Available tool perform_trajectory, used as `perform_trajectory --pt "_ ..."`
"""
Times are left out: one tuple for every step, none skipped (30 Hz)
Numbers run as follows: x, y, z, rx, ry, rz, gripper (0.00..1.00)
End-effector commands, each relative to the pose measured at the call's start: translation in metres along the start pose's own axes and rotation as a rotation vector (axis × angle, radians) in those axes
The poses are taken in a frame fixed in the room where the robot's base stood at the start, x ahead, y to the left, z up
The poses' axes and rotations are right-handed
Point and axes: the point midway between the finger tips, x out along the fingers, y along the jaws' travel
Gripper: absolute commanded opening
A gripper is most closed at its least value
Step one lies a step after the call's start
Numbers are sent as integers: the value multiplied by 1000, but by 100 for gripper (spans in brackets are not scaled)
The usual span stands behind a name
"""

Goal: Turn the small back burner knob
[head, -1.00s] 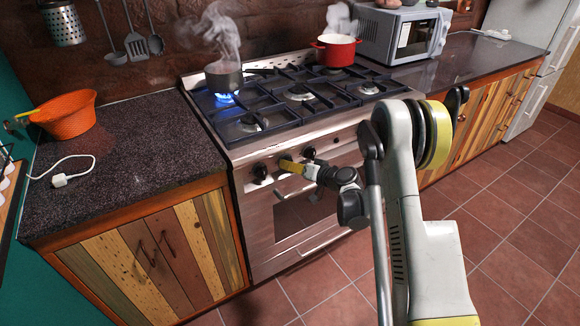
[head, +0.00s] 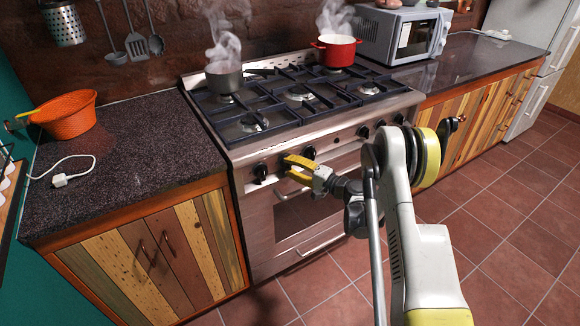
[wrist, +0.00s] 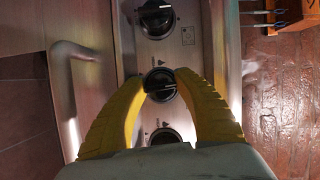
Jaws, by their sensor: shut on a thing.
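The stove (head: 330,135) has a row of black knobs along its steel front. My gripper (head: 287,163) is at the left part of this row, between the leftmost knob (head: 260,172) and another knob (head: 309,153). In the wrist view, the yellow fingers of my gripper (wrist: 162,77) are shut on the middle knob (wrist: 161,86), one finger on each side. Other knobs show above (wrist: 157,19) and below (wrist: 164,139) it. No flame shows under the steaming grey pot (head: 224,82) on the back left burner.
A steaming red pot (head: 335,50) stands on the back right burner. The oven handle (head: 305,243) juts out below the knobs; a bar handle (wrist: 62,95) shows left of my fingers in the wrist view. Counters flank the stove. The tiled floor (head: 500,220) is clear at right.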

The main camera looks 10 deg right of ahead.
Motion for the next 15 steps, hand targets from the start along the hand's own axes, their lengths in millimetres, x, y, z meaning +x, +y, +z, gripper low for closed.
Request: perform_trajectory --pt "1 0 0 22 1 -10 8" --pt "1 0 0 34 1 -15 8" --pt "1 -1 0 48 1 -21 8" --pt "1 -1 0 59 1 -26 8" --pt "1 -1 0 68 1 -29 8" --pt "1 -1 0 77 1 -33 8" --pt "1 -1 0 84 1 -36 8" --pt "1 -1 0 89 1 -38 8" --pt "1 -1 0 96 1 -41 8" --pt "1 -1 0 100 1 -42 8" --pt "1 -1 0 103 1 -44 8" --pt "1 -1 0 107 1 -45 8" --pt "1 -1 0 109 1 -46 8" --pt "1 -1 0 110 0 -46 8" --pt "1 -1 0 111 0 -47 8"
